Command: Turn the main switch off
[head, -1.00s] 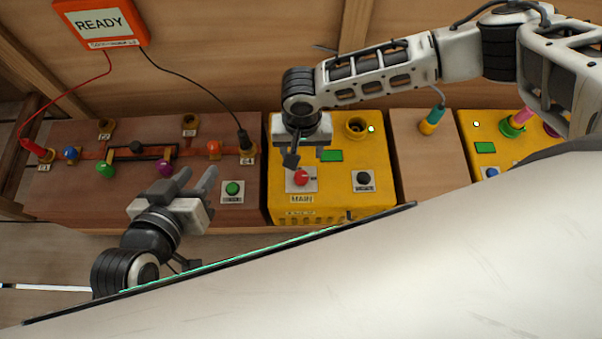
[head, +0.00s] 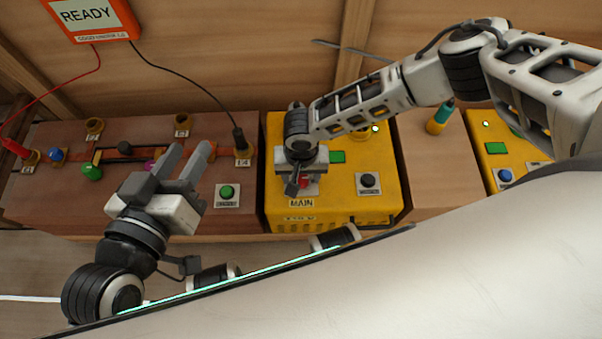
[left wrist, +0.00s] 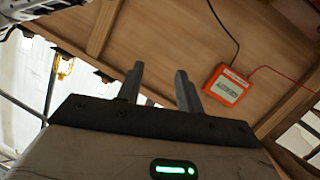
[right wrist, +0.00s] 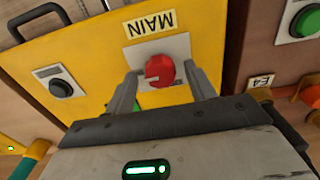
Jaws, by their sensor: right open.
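In the head view the knob is mostly hidden by my right gripper (head: 293,187). In the right wrist view my right gripper (right wrist: 165,88) is open, its fingers on either side of the knob. I cannot tell whether they touch it. My left gripper (head: 184,165) is open and empty over the brown panel, with its two fingers apart; they also show in the left wrist view (left wrist: 160,88).
A green button (head: 227,192) sits on the brown panel, left of the yellow box. A black button (head: 368,180) is right of the knob. A tester reading READY (head: 88,15) hangs at upper left, its red and black leads running to the panel.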

